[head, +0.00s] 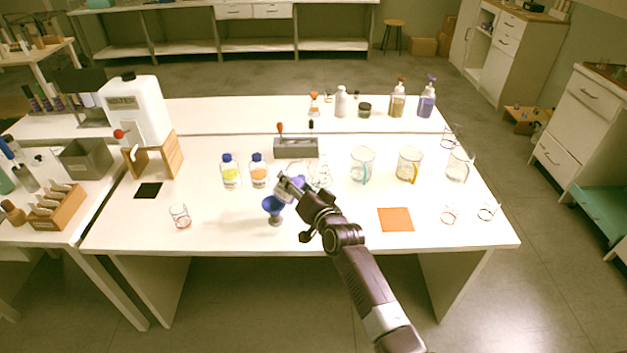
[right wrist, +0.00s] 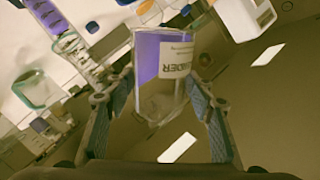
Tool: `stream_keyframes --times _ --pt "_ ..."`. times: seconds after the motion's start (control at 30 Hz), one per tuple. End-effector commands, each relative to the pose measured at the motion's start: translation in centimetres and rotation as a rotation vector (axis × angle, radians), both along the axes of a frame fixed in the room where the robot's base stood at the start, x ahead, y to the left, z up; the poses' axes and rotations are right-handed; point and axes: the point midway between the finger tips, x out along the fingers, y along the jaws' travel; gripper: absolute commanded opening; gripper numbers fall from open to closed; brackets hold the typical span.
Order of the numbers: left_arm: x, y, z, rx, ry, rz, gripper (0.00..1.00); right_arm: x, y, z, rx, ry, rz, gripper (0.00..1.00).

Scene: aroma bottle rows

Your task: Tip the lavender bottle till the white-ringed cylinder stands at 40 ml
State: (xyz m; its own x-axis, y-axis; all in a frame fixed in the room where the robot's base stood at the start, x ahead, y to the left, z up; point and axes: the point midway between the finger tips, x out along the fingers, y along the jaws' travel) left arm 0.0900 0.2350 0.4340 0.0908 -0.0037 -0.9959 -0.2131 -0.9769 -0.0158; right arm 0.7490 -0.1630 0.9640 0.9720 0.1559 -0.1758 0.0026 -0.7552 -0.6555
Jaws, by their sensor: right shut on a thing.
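My right gripper (head: 288,186) is shut on the lavender bottle (right wrist: 172,62), held above the front middle of the table. In the right wrist view the bottle is clear glass with violet contents and a white label ending in "NDER". It sits between the two fingers (right wrist: 160,105). That view is strongly rolled, so the bottle looks tilted. In the head view the gripper mostly hides it. A blue funnel (head: 272,203) stands just left of and below the gripper, on a small greyish vessel (head: 275,220). I cannot make out a white ring or liquid level. My left gripper is not in view.
Two blue-capped bottles (head: 231,175) stand left of the funnel. Several beakers (head: 362,165) stand to the right. A grey rack (head: 296,148) is behind. An orange mat (head: 396,219) lies at front right, and a small glass (head: 180,215) at front left.

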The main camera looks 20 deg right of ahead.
Motion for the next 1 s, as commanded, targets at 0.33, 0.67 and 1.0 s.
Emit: stream_keyframes --times 0.33,0.67,1.0 --pt "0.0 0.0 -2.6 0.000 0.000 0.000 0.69 -0.2 0.7 -2.6 -0.214 -0.083 0.000 0.13" --pt "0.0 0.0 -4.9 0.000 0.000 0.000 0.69 -0.4 1.4 -4.4 -0.453 -0.172 -0.002 0.13" --pt "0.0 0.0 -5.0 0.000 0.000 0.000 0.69 -0.5 1.5 -4.4 -0.478 -0.181 -0.001 0.13"
